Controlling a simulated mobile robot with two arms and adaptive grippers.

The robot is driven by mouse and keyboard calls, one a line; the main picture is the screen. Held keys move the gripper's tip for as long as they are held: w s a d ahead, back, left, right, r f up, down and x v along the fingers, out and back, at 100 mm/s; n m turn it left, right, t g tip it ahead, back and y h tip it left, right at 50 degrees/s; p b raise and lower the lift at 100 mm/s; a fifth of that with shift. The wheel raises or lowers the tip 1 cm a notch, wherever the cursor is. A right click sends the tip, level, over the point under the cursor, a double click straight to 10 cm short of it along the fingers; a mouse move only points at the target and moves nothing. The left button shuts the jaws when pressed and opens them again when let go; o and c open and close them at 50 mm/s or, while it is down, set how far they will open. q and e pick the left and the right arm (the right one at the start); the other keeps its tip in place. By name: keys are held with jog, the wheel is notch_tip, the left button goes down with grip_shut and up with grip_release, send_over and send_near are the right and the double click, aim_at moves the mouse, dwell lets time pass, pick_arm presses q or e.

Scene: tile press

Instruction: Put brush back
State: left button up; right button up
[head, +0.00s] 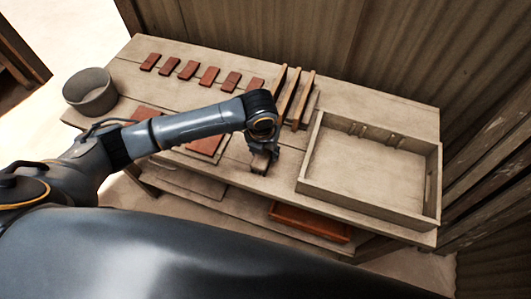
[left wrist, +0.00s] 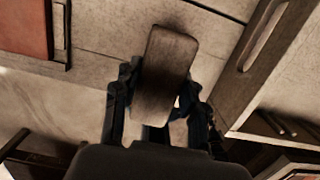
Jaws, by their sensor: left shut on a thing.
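My left gripper (head: 263,162) hangs over the front edge of the wooden table, just left of a large shallow wooden tray. In the left wrist view, the left gripper (left wrist: 160,98) is shut on a dark brown wooden piece with rounded corners, which looks like the brush (left wrist: 170,68). The brush sits between the two fingers, and its far end sticks out past them. Any bristles are hidden. In the head view the gripper and arm mostly hide it. My right gripper is not in view.
The wooden tray (head: 303,178) looks mostly empty. Upright wooden slats (head: 290,97) stand behind the gripper. A row of several reddish tiles (head: 189,70) lies along the back. A grey bucket (head: 90,92) stands at the left. A reddish tray (head: 310,223) is on the lower shelf.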

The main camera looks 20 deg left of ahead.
aim_at(265, 156)
pick_arm(q)
jog(key=shift+w+f, duration=0.4)
jog(key=shift+f, duration=0.05)
notch_tip(265, 156, down, 3)
jog(key=shift+f+p, duration=0.1)
jog(key=shift+p, duration=0.2)
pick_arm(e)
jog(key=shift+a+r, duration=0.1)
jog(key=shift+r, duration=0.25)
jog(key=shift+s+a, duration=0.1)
pick_arm(q)
jog(key=shift+f, duration=0.1)
jog(key=o, duration=1.3)
jog(key=shift+o, duration=0.2)
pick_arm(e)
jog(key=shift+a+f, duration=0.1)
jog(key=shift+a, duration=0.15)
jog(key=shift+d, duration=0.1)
